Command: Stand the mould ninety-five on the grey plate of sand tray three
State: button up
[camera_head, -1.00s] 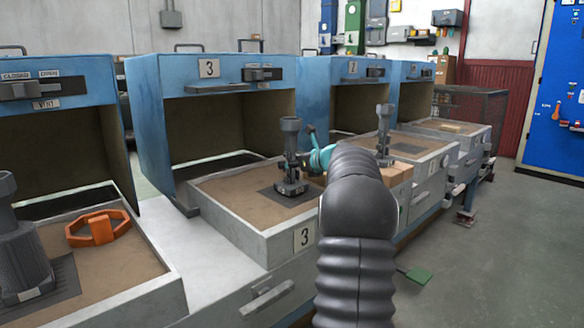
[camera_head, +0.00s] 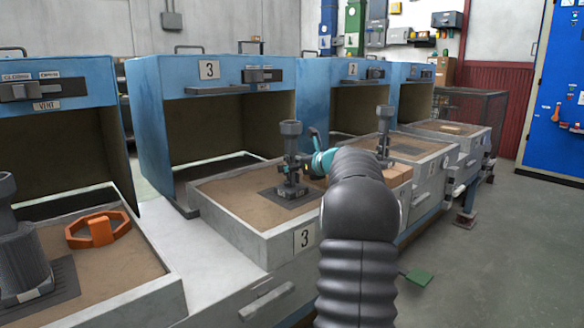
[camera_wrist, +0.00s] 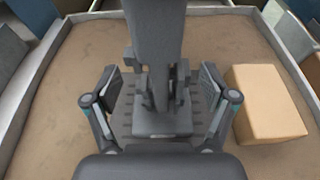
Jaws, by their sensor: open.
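The dark grey mould (camera_head: 291,160) stands upright on the grey plate (camera_head: 270,195) of sand tray three (camera_head: 262,240), whose front carries a "3" label. In the wrist view the mould (camera_wrist: 156,40) rises through the middle, with the ribbed plate (camera_wrist: 205,100) under it. My gripper (camera_wrist: 163,92) is open, with one finger on each side of the mould and a gap showing on both sides. In the head view my gripper (camera_head: 306,166) is at the mould's right side, partly hidden by my arm. The mould's number cannot be read.
A tan block (camera_wrist: 265,103) lies on the sand right of the plate in the wrist view, close to the right finger. The blue oven three (camera_head: 215,90) stands open behind the tray. Another mould (camera_head: 384,135) stands on the tray beyond. An orange handwheel (camera_head: 100,229) lies on the left tray.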

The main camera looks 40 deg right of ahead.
jog(key=a+v, duration=0.1)
jog(key=v, duration=1)
jog(key=s+a+f+n+g+y, duration=0.1)
jog(key=s+a+f+n+g, duration=0.15)
jog(key=a+n, duration=0.9)
jog(key=s+a+f+n+g+y, duration=0.1)
jog(key=s+a+n+g, duration=0.25)
jog(key=a, duration=1.45)
jog(key=s+a+f+n+g+h, duration=0.1)
jog(key=s+a+f+n, duration=0.3)
jog(key=s+n, duration=0.2)
jog(key=s+a+f+n+g+h, duration=0.1)
jog(key=s+a+f+n, duration=0.3)
jog(key=s+n, duration=0.3)
jog(key=s+a+f+n+g+h, duration=0.1)
jog(key=s+a+f+n, duration=0.3)
jog(key=s+n, duration=0.3)
jog(key=s+a, duration=0.1)
jog(key=s, duration=0.2)
jog(key=shift+s+a+f, duration=0.25)
jog(key=shift+s+f, duration=0.05)
